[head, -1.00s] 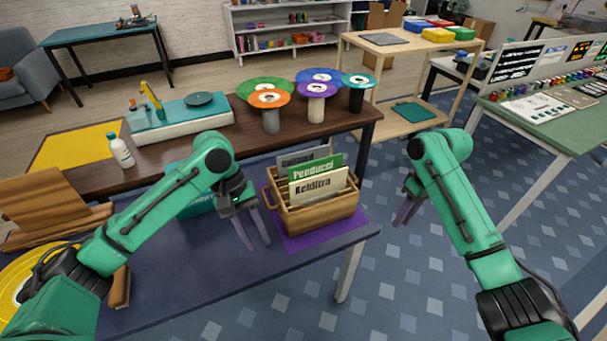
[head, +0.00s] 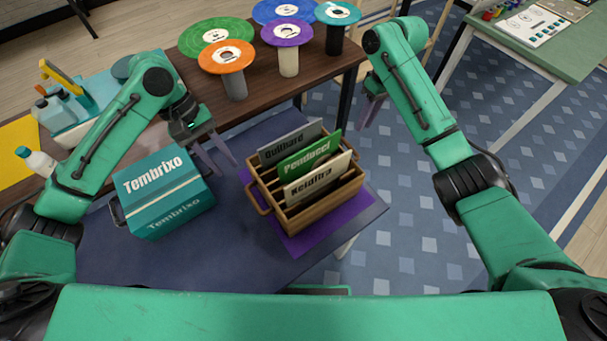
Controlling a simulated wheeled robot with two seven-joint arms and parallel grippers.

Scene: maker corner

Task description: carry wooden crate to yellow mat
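The wooden crate (head: 293,213) stands upright on a purple mat (head: 345,212) on the blue table, with grey, green and white labelled folders in it. The yellow mat (head: 17,150) lies on the brown table at the left edge, partly cut off. My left gripper (head: 217,164) is open and empty, to the left of the crate and apart from it. My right gripper (head: 371,110) is beyond the crate to the right, apart from it, over the floor; its fingers look open and empty.
A teal Tembrixo box (head: 165,190) with side handles stands left of the crate. Several coloured disc-topped stands, one orange (head: 227,57), are on the brown table. Bare blue tabletop (head: 235,262) lies in front.

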